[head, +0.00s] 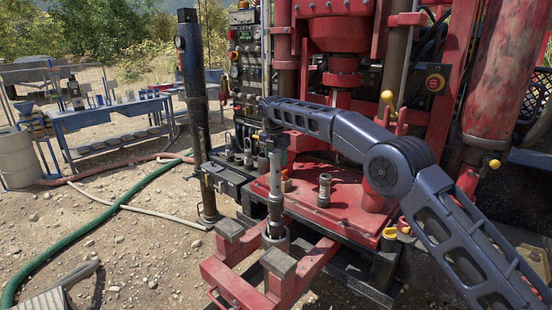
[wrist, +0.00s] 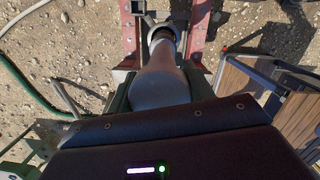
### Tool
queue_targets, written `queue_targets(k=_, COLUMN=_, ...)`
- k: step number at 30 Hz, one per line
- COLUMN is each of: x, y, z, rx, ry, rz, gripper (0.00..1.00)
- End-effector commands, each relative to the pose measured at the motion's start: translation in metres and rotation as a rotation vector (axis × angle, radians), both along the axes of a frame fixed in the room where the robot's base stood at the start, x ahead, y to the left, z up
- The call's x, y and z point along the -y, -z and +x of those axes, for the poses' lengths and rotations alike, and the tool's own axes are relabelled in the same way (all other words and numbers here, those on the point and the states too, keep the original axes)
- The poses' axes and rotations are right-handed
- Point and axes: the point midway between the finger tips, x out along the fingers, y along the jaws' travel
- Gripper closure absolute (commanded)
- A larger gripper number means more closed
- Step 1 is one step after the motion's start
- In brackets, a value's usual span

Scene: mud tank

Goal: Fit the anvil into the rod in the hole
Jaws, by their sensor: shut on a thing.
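My gripper (head: 274,146) points down at the end of my arm, above the front frame of the red rig. It is shut on a pale grey metal cylinder, seemingly the anvil (head: 275,164), held upright. In the wrist view the anvil (wrist: 160,82) fills the space between the fingers and narrows to a darker far end. I cannot tell whether anvil and rod touch or are joined. The collar's ring (wrist: 163,31) also shows in the wrist view.
The red frame beams (head: 312,262) with grey blocks flank the collar. A loose grey fitting (head: 324,190) stands on the red deck to the right. A dark upright post (head: 196,110) is close on the left. A green hose (head: 100,222) crosses the ground; a blue bench (head: 110,115) stands farther left.

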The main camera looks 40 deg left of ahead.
Motion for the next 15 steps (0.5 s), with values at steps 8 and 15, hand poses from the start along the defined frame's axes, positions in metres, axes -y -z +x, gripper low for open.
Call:
queue_targets(k=8, x=0.0000, y=-0.0019, z=0.0001, rx=0.000, ry=0.000, rz=0.002, gripper=0.46)
queue_targets(k=15, x=0.0000, y=-0.0009, z=0.0001, rx=0.001, ry=0.000, rz=0.001, gripper=0.23)
